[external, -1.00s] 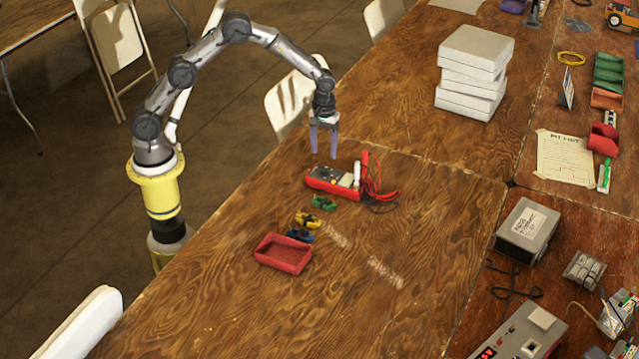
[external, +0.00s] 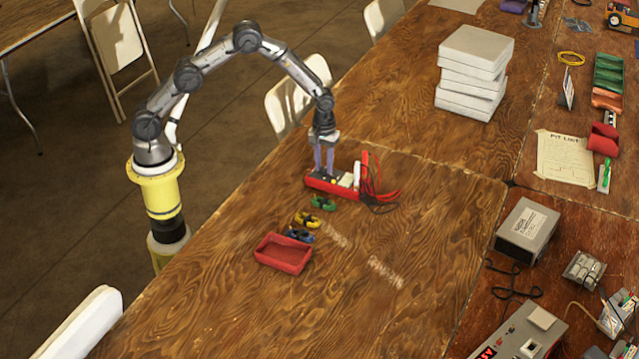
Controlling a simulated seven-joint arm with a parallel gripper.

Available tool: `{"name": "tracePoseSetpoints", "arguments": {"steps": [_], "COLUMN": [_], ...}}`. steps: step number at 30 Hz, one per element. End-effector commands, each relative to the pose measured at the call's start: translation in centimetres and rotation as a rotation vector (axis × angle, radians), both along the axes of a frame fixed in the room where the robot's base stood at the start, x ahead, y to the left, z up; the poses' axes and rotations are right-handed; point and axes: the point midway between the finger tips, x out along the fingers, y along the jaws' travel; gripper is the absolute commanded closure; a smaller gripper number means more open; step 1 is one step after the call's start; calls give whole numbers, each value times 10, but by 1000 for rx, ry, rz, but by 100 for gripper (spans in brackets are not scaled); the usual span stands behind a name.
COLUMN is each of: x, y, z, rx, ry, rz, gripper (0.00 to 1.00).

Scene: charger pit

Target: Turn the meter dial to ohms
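The meter (external: 347,190) is a red-cased box lying on the wooden table, with a pale panel and red leads (external: 376,182) at its right end. My gripper (external: 324,173) points straight down over the left part of the meter, where the dark face is. Its two purple-grey fingers reach down to about the meter's top. They look slightly apart, but whether they touch or hold the dial I cannot tell. The dial itself is hidden or too small to make out, and so is its setting.
Green (external: 323,203), yellow (external: 307,219) and blue (external: 300,236) small clips lie in front of the meter, beside a red tray (external: 284,254). White boxes (external: 473,70) are stacked at the back. The table right of the tray is clear, apart from pale lettering.

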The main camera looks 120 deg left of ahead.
Motion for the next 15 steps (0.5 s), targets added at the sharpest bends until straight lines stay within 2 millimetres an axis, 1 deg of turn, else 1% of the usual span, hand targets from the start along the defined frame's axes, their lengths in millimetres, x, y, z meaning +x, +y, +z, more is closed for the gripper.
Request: {"name": "tracePoseSetpoints", "arguments": {"steps": [1, 3, 4, 15], "x": [0, 0, 0, 0], "y": [0, 0, 0, 0], "z": [0, 0, 0, 1], "rx": [0, 0, 0, 0], "ry": [0, 0, 0, 0], "rz": [0, 0, 0, -27], "gripper": [86, 99, 100, 100]}}
